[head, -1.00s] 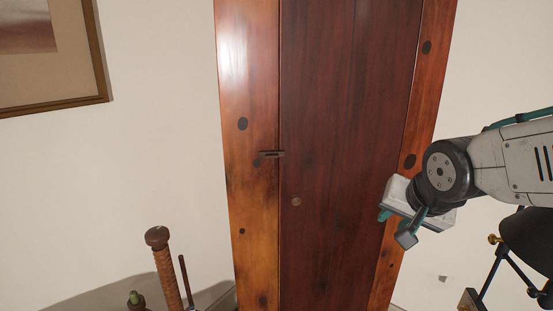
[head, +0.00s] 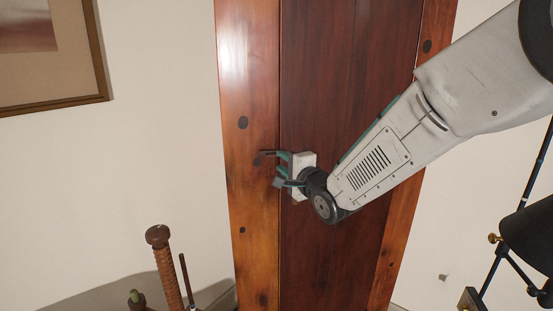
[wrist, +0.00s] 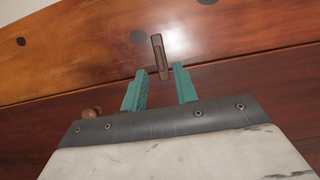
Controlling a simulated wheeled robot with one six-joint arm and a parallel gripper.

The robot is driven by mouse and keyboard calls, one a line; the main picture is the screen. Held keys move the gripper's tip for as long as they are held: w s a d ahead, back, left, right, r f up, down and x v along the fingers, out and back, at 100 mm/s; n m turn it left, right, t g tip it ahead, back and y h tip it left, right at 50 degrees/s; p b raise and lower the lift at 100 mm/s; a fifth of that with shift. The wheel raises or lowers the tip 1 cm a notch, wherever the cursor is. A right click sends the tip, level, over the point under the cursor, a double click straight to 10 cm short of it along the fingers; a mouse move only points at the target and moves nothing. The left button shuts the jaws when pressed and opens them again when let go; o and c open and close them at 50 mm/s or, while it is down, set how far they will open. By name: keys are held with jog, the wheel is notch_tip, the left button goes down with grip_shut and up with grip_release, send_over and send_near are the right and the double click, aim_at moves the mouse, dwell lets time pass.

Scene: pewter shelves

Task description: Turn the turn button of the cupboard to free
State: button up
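The cupboard has a dark red-brown door (head: 318,60) in a lighter orange-brown frame (head: 234,80). The turn button (wrist: 157,54) is a small brown bar that lies across the seam between frame and door. In the head view its left part (head: 267,153) shows beside my fingertips. My gripper (head: 278,169) is at the door's left edge, by the button. In the wrist view my gripper (wrist: 160,74) is open, its green fingers on either side of the button's near end. I cannot tell whether they touch it. The round door knob (wrist: 91,112) is beside my gripper.
A framed picture (head: 50,55) hangs on the left wall. A ribbed brown post (head: 168,265) stands at the lower left. A black stand with brass fittings (head: 500,250) is at the lower right. White wall shows on both sides of the cupboard.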

aim_at(274, 156)
jog(key=shift+x, duration=2.15)
grip_shut()
